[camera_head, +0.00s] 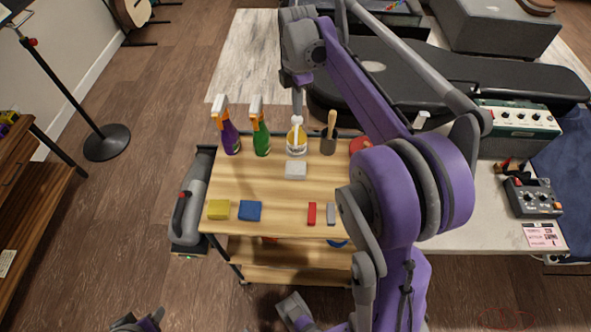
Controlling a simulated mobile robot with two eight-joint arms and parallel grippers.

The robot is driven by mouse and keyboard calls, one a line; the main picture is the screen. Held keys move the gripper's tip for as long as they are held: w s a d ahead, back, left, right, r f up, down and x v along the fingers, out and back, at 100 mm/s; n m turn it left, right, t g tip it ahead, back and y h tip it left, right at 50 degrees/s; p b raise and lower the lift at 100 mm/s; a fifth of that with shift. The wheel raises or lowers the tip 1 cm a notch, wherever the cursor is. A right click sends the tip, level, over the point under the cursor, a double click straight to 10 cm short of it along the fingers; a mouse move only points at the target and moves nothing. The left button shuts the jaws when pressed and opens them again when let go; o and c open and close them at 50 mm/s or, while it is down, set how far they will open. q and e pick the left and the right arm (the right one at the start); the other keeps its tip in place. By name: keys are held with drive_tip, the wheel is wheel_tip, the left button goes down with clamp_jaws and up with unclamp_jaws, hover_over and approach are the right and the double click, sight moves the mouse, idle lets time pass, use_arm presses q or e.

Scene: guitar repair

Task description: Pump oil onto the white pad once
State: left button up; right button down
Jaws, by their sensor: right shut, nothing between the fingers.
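A pump bottle (297,141) with yellow oil and a white pump top stands upright at the back of the wooden cart. My right gripper (297,109) reaches down from above, shut and empty, with its fingertips right over the pump top. I cannot tell whether they touch it. The white pad (295,170) lies on the cart top just in front of the bottle. Only grey and purple parts of my own show at the bottom edge, and I cannot make out my left gripper's jaws there.
A purple spray bottle (229,138) and a green spray bottle (261,138) stand left of the pump bottle. A dark cup (328,146) stands close on its right. Yellow (218,210), blue (250,211) and red (312,214) blocks lie along the cart's front.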

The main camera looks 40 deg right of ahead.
drive_tip(key=shift+f, duration=0.2)
drive_tip(key=shift+f+b, duration=0.7)
drive_tip(key=shift+f, duration=0.6)
drive_tip(key=shift+r, duration=0.1)
drive_tip(key=shift+r+p, duration=1.15)
drive_tip(key=shift+r, duration=0.25)
drive_tip(key=shift+r, duration=0.1)
wheel_tip(320, 180, up, 2)
drive_tip(key=shift+r+p, duration=0.15)
drive_tip(key=shift+p, duration=0.9)
wheel_tip(320, 180, up, 4)
drive_tip(key=p, duration=0.2)
drive_tip(key=shift+f+p, duration=0.25)
drive_tip(key=shift+p, duration=0.05)
